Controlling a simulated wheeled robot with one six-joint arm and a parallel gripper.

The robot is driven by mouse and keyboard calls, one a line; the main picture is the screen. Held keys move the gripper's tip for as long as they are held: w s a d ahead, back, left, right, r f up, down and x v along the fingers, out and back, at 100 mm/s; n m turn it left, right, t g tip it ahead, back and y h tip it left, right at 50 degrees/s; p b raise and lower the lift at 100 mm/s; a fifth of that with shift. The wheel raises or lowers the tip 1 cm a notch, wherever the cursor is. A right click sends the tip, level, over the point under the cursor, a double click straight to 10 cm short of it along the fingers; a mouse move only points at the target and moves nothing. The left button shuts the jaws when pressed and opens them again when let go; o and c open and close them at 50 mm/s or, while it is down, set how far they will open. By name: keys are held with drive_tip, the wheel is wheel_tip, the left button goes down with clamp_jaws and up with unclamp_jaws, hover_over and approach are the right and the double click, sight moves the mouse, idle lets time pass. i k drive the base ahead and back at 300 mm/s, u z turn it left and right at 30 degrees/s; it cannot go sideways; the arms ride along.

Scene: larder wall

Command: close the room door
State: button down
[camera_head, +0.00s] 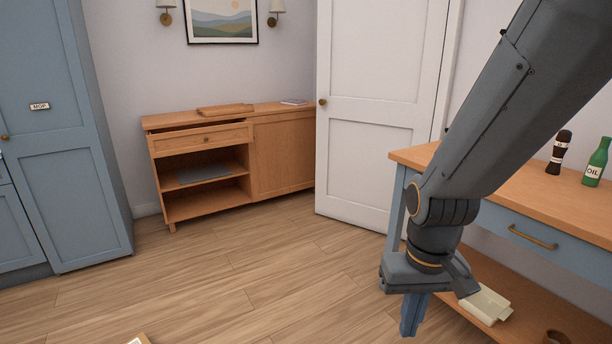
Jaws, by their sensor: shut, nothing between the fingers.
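The room door (371,137) is a white panelled door at the back, right of centre. It stands open, swung out from the right-hand wall, with its free edge on the left beside the wooden sideboard. A round brass knob (322,102) sits near that left edge. My gripper (411,328) hangs low at the right, pointing down, shut and empty. It is in front of the door and apart from it. My arm covers part of the wall to the right of the door.
A wooden sideboard (283,155) with its drawer (203,139) slightly out stands against the back wall. A blue tall cupboard (62,150) is at the left. A blue table with a wooden top (515,180) stands at the right, close to my arm. The middle floor is clear.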

sight(379, 68)
drive_tip(key=i, duration=2.05)
drive_tip(key=u, duration=0.2)
drive_tip(key=i, duration=3.1)
drive_tip(key=u, duration=0.15)
